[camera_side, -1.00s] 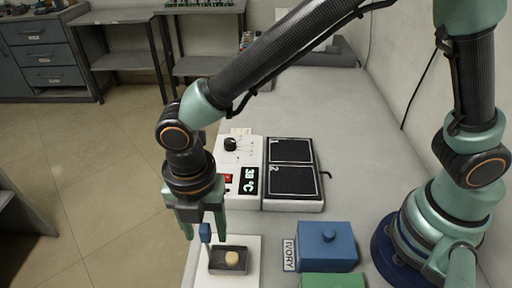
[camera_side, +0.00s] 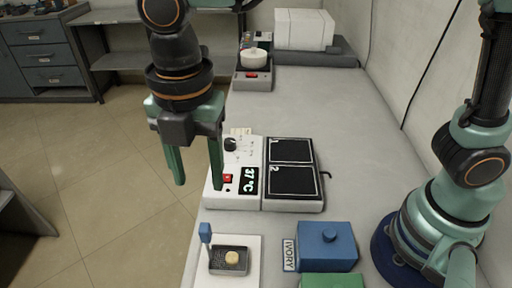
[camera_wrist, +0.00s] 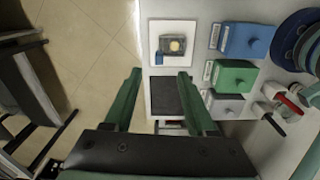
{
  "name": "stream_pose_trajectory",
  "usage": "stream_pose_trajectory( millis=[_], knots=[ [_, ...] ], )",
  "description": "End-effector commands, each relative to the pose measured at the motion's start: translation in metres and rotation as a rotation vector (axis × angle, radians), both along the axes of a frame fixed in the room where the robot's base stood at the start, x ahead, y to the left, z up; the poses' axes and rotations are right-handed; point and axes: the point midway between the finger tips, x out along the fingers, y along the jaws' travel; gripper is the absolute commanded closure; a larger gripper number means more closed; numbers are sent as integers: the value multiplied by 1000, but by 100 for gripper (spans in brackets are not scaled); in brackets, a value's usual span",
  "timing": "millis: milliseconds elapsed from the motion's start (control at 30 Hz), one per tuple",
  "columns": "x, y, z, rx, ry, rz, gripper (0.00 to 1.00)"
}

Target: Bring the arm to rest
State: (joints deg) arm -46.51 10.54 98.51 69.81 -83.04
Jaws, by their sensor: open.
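My gripper (camera_side: 198,168) is open and empty, held in the air above the bench's left edge, in front of the heater's control panel. In the wrist view its two green fingers (camera_wrist: 160,82) are spread wide with nothing between them. A small dark tray (camera_side: 229,270) with a round cream-coloured piece (camera_side: 232,257) in it sits on a white board (camera_side: 257,246) at the bench's near edge. A small blue-topped post (camera_side: 205,233) stands beside the tray. The tray also shows in the wrist view (camera_wrist: 163,53), below and ahead of my gripper.
A white heater (camera_side: 218,196) reading 37 °C adjoins two black plates marked 1 (camera_side: 291,151) and 2 (camera_side: 293,181). A blue lidded box (camera_side: 327,260) labelled IVORY and a green box (camera_side: 333,281) stand right of the tray. A round white pot (camera_side: 254,58) stands at the back.

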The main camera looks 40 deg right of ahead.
Motion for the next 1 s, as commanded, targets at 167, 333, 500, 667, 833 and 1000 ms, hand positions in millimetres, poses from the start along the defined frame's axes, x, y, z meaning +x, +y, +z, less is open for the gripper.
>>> stream_pose_trajectory(
  millis=[167,333,500,667,833,1000],
  knots=[
    [24,-65,21,76,-58,-431,43],
    [35,-142,34,183,-120,-962,43],
    [29,-213,37,312,-175,-1481,43],
    [16,-263,34,441,-215,-1889,43],
    [6,-291,29,536,-236,-2139,43],
    [4,-296,27,560,-239,-2198,43]
  ],
)
